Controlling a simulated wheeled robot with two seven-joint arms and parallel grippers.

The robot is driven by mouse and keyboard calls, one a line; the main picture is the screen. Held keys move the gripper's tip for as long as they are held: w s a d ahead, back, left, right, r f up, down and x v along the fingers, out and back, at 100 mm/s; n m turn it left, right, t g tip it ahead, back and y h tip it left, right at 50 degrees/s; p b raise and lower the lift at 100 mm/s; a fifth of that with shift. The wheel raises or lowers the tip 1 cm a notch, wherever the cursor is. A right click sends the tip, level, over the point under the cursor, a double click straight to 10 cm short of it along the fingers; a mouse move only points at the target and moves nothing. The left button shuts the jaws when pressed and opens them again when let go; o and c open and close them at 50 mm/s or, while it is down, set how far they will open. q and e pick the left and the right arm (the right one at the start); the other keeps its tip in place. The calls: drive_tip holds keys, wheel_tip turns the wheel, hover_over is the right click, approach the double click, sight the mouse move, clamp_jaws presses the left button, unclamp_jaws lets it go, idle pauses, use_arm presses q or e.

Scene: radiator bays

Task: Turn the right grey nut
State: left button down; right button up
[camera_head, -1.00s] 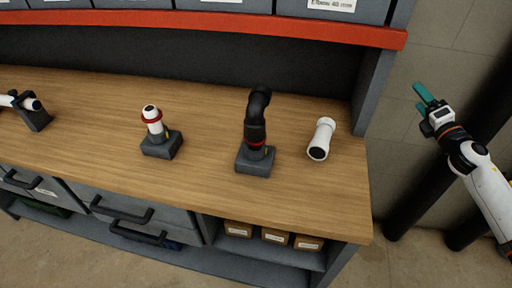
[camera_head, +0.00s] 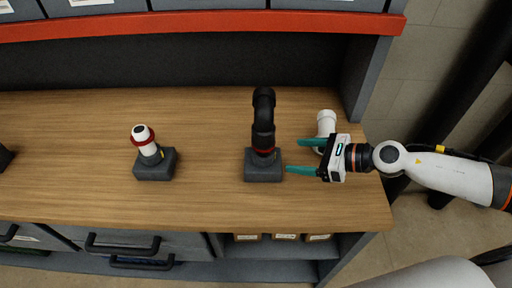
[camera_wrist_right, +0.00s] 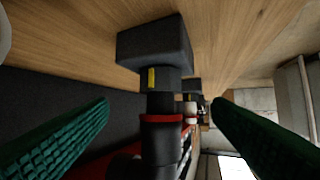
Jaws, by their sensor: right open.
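The right grey nut (camera_wrist_right: 160,79) sits between a dark block and a red-ringed black pipe in the right wrist view and bears a yellow mark. In the head view, the black elbow pipe (camera_head: 263,115) stands upright on its dark block (camera_head: 263,173), and the nut is hard to make out under the red ring. My right gripper (camera_head: 294,155) is open and empty, just right of this fitting, fingers pointing left at it. In the wrist view, the nut shows between the two green fingers (camera_wrist_right: 160,105), apart from both. My left gripper is out of view.
A white pipe piece (camera_head: 326,122) lies behind my right gripper, partly hidden by it. A second block (camera_head: 155,165) with a red-ringed white pipe (camera_head: 141,137) stands left. The wooden bench (camera_head: 205,145) is clear between the two fittings. A shelf with a red edge (camera_head: 210,22) runs above.

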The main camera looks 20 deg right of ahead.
sight(271, 153)
drive_tip(key=p+x, duration=0.5)
drive_tip(key=x, duration=0.4)
drive_tip(key=shift+a, duration=0.2)
drive_tip(key=shift+w+a+f, duration=0.25)
drive_tip(key=shift+w+a, duration=0.15)
drive_tip(key=shift+w, duration=0.05)
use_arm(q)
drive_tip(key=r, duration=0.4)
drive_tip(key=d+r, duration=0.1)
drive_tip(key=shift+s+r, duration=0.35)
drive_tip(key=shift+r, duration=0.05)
use_arm(e)
drive_tip(key=shift+w+a+f, duration=0.1)
drive_tip(key=shift+a+f, duration=0.05)
drive_tip(key=shift+a, duration=0.05)
